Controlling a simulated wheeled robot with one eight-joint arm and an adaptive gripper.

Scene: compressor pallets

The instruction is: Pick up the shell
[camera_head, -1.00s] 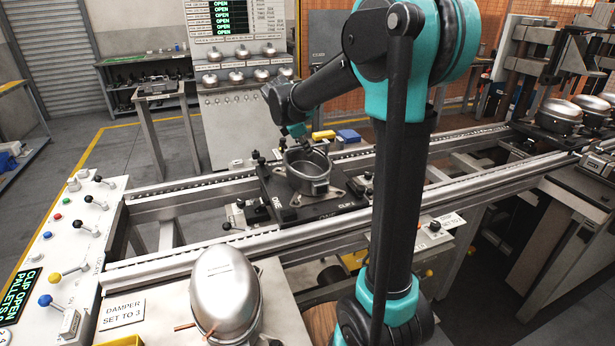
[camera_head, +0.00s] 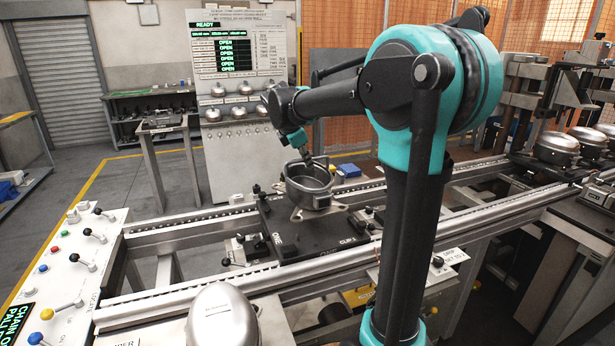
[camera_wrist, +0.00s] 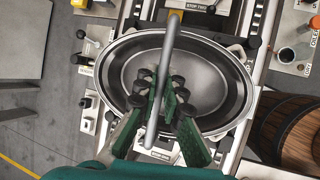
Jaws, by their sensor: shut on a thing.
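The shell (camera_head: 309,190), an open grey metal pot with feet at its base, hangs a little above the dark pallet (camera_head: 290,243) on the conveyor in the head view. In the wrist view the shell (camera_wrist: 232,85) is a wide oval below my gripper, its inside open. My gripper (camera_wrist: 163,100) is shut on a thin grey bar that crosses over the shell's mouth. In the head view my gripper (camera_head: 307,158) is at the top of the shell, and its fingertips are too small to make out there.
A silver dome (camera_head: 222,318) stands on the near bench. A lever panel (camera_head: 75,265) is at the left. More silver domes (camera_head: 556,148) stand at the right near a press. Conveyor rails (camera_head: 200,285) run beside the pallet. A wooden barrel (camera_wrist: 295,130) shows in the wrist view.

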